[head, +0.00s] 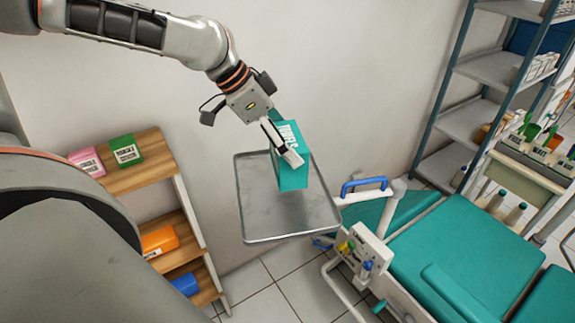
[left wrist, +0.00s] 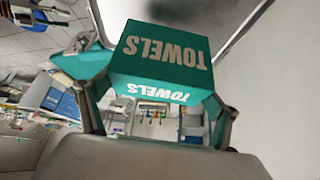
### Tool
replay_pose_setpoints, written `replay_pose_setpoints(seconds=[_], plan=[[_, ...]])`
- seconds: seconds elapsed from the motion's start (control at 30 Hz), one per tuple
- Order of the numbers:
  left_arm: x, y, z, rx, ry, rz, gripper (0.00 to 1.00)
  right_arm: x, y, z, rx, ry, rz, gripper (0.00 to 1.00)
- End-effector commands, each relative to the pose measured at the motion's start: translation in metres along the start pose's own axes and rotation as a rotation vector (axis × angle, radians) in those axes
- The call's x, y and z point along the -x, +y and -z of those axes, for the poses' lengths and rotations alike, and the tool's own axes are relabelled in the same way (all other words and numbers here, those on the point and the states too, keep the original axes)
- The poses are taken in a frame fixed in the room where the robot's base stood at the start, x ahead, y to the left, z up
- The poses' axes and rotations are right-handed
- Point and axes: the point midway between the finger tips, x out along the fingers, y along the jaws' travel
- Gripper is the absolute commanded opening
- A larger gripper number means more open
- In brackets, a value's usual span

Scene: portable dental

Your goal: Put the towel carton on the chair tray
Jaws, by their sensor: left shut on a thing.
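The towel carton (head: 292,174) is a teal box with white lettering. In the left wrist view the carton (left wrist: 160,62) reads "TOWELS" and sits between my two fingers. My left gripper (head: 282,145) is shut on the carton, coming from above and the left. The chair tray (head: 255,215) is a grey metal plate beside the dental chair. The carton appears over the tray's right part; I cannot tell whether its underside touches the tray. The tray surface that shows is bare. My right gripper is not in view.
A wooden shelf (head: 150,176) at left holds a pink box (head: 87,161), a green box (head: 125,150), an orange box (head: 159,240) and a blue box (head: 186,284). The teal dental chair (head: 440,250) stands right of the tray. A metal rack (head: 490,70) stands at the back right.

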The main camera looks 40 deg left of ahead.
Motion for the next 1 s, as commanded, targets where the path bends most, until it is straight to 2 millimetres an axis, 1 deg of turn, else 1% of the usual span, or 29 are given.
replay_pose_setpoints(seconds=[0.03, 0.23, 0.4, 0.5, 0.9, 0.93, 0.97, 1.0], plan=[[-0.007, 0.000, -0.004, 0.002, 0.000, -0.002, 0.64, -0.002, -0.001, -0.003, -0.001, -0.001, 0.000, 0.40], [-0.018, 0.000, -0.011, 0.001, 0.001, 0.000, 0.64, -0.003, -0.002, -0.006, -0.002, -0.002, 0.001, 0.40], [-0.041, 0.000, -0.026, 0.002, -0.002, -0.002, 0.64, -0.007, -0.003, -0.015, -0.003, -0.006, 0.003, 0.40], [-0.048, 0.001, -0.031, 0.001, 0.000, -0.001, 0.64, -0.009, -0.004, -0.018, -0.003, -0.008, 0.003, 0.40], [-0.051, 0.000, -0.032, 0.000, 0.001, 0.000, 0.64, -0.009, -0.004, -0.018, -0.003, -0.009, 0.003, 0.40], [-0.051, 0.000, -0.033, 0.001, 0.000, 0.000, 0.92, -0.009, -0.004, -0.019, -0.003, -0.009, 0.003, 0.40], [-0.051, 0.000, -0.033, 0.000, 0.000, 0.000, 1.00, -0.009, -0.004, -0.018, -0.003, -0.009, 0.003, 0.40], [-0.051, 0.000, -0.032, 0.000, 0.001, 0.000, 1.00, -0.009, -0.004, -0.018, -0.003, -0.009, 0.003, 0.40]])
